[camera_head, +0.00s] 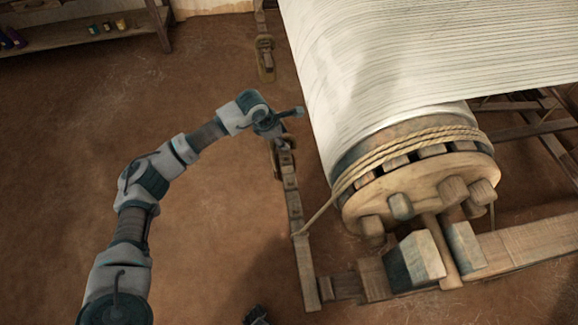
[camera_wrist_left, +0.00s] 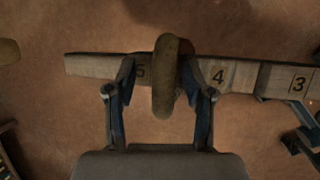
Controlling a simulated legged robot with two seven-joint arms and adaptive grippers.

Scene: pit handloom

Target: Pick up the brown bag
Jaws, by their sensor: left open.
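A brown, rounded, elongated object, which looks like the brown bag (camera_wrist_left: 165,85), is in the middle of the left wrist view. It lies across a numbered wooden beam between the marks 5 and 4. My left gripper (camera_wrist_left: 160,92) is open, with one finger on each side of it; whether they touch it I cannot tell. In the head view my left gripper (camera_head: 283,122) is over the beam left of the cloth roll, and the bag is mostly hidden there. A dark piece at the bottom edge of the head view may be my right gripper (camera_head: 256,316); its jaws are unclear.
A large loom roll with white cloth (camera_head: 400,70) and rope (camera_head: 400,150) stands right of my left arm. The numbered wooden beam (camera_head: 305,270) runs along its left side. A shelf (camera_head: 90,35) with small jars is at the top left. The brown floor on the left is clear.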

